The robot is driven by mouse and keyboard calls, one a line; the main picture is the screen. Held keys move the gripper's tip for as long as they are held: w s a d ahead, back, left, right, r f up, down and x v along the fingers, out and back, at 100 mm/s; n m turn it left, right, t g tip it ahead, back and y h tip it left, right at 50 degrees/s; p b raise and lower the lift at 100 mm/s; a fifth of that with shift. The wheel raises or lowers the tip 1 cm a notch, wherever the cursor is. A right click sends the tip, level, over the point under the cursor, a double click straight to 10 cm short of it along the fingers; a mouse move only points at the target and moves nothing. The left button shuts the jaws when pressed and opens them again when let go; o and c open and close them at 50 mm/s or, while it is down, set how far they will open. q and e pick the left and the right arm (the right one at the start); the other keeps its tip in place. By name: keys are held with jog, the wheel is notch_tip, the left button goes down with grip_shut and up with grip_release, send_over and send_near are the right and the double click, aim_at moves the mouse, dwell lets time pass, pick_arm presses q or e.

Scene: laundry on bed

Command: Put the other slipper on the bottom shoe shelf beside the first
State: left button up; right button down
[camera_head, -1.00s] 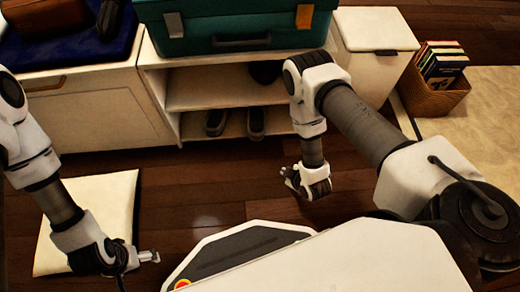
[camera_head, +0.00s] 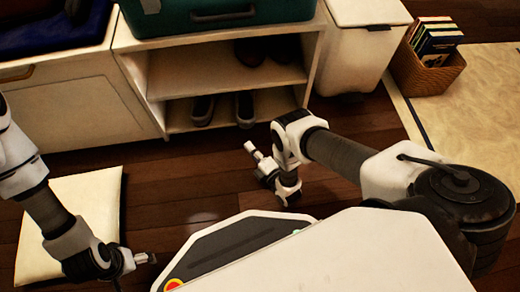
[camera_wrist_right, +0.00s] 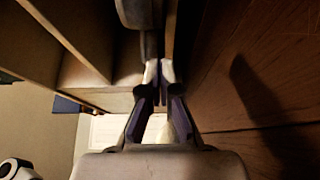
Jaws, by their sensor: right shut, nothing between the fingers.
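Two dark slippers with light insides lie side by side, a small gap apart, on the bottom shelf of the white shoe rack (camera_head: 152,82). The left slipper is (camera_head: 203,110) and the right slipper is (camera_head: 245,110). My right gripper (camera_head: 251,150) is low over the floor in front of the shelf, just below the right slipper in the picture. Its fingers are together and empty; they also show in the right wrist view (camera_wrist_right: 160,76). A greyish rounded thing at the top of that view may be a slipper. My left gripper (camera_head: 150,258) hangs by the cushion; its jaws are too small to judge.
Dark shoes (camera_head: 265,50) stand on the upper shelf. A green case (camera_head: 200,14) sits on top. A white bin (camera_head: 358,50) and a basket of books (camera_head: 430,65) are to the right. A cream cushion (camera_head: 75,205) lies on the floor. Bare floor lies before the rack.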

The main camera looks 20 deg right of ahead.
aim_at(251, 129)
jog(key=w, duration=0.1)
jog(key=w+d+b, duration=0.1)
jog(key=w+b, duration=0.1)
jog(key=w, duration=0.1)
jog(key=shift+d+f, duration=0.15)
jog(key=shift+d, duration=0.15)
jog(key=shift+w+d, duration=0.2)
jog(key=shift+w, duration=0.05)
jog(key=shift+w+d+b, duration=0.25)
jog(key=shift+w+d, duration=0.15)
jog(key=shift+w, duration=0.25)
jog(key=shift+w+d+b, duration=0.25)
jog(key=shift+w+d, duration=0.15)
jog(key=shift+w, duration=0.2)
jog(key=shift+w+d, duration=0.2)
jog(key=shift+w, duration=0.05)
